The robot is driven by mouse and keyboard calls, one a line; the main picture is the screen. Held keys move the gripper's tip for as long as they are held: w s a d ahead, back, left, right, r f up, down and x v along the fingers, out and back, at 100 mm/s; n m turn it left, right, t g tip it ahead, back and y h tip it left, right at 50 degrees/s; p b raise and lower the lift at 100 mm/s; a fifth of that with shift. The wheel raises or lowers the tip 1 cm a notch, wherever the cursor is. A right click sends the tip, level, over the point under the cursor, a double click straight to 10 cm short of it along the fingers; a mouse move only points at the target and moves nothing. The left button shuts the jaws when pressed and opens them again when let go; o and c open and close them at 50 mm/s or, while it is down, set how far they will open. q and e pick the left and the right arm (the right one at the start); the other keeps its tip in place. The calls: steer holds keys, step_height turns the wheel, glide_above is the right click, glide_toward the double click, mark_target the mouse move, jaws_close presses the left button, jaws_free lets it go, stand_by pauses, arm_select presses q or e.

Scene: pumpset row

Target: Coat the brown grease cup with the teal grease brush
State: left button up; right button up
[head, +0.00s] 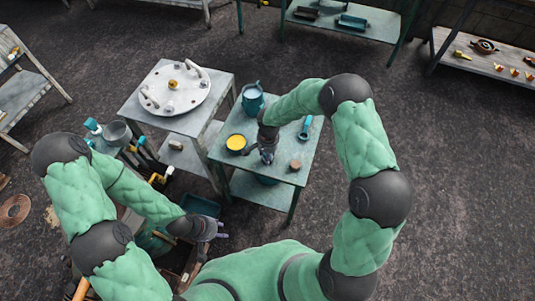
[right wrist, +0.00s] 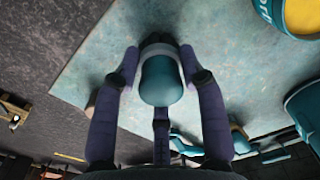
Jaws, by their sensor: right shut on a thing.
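The brown grease cup (head: 295,164) stands on the right front part of the grey-green table. My right gripper (head: 267,152) is over the table, left of the cup and apart from it. In the right wrist view its fingers (right wrist: 160,85) close around a teal rounded handle, which I take to be the teal grease brush (right wrist: 161,82). A dark end shows beyond the handle; the bristles are not clear. A yellow-filled tin (head: 236,142) stands left of the gripper and shows in the wrist view (right wrist: 302,15). My left gripper (head: 218,229) is low, left of the table, its fingertips apart and empty.
A teal pail (head: 252,98) and a blue-teal tool (head: 305,127) are on the same table (head: 285,188). A table with a round white flange (head: 174,88) stands to the left. Teal-handled valves (head: 93,126) are farther left. Floor is free on the right.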

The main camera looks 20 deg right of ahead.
steer(key=shift+r+p, duration=1.45)
steer(key=shift+r, duration=1.55)
